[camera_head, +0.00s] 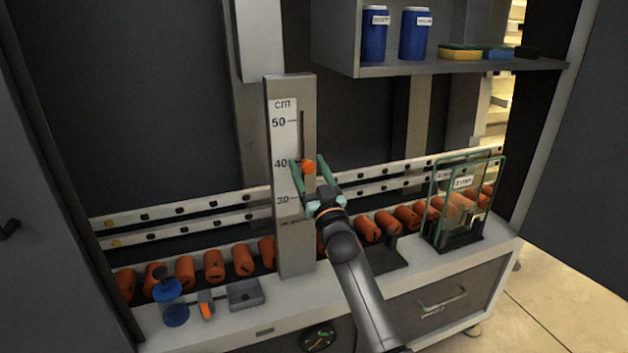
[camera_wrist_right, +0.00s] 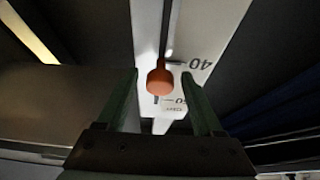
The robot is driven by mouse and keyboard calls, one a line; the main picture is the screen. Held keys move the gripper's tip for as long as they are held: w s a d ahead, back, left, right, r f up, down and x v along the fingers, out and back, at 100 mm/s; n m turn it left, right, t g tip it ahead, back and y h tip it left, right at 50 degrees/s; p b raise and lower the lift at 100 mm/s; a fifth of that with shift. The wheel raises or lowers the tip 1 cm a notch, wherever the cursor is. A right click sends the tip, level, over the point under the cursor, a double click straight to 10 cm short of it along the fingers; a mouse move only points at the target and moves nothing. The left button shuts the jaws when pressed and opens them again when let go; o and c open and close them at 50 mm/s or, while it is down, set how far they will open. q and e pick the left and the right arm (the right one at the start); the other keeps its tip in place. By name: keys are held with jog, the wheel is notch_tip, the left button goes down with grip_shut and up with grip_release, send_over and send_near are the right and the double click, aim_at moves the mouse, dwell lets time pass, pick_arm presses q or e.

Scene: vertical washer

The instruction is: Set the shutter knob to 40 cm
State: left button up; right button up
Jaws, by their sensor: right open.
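The shutter knob (camera_head: 309,167) is a small orange ball on a slot in a grey upright post (camera_head: 296,240). A white scale (camera_head: 284,141) on the post is marked in cm, with 50, 40 and 30 readable. In the head view the knob sits close to the 40 mark, seemingly a little below it. My right gripper (camera_head: 302,170) is open, with one green finger on each side of the knob. In the right wrist view the knob (camera_wrist_right: 159,81) lies between the open fingers, apart from both. My left gripper is not in view.
Orange rollers (camera_head: 215,266) line the bench behind the post. A green-framed clear stand (camera_head: 463,205) is at the right; a blue object (camera_head: 170,298) and small grey box (camera_head: 245,293) are at the left. A shelf (camera_head: 450,66) with blue cups hangs above right.

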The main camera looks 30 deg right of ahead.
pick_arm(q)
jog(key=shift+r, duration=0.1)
pick_arm(e)
jog(key=v, duration=1.2)
jog(key=shift+s, duration=0.15)
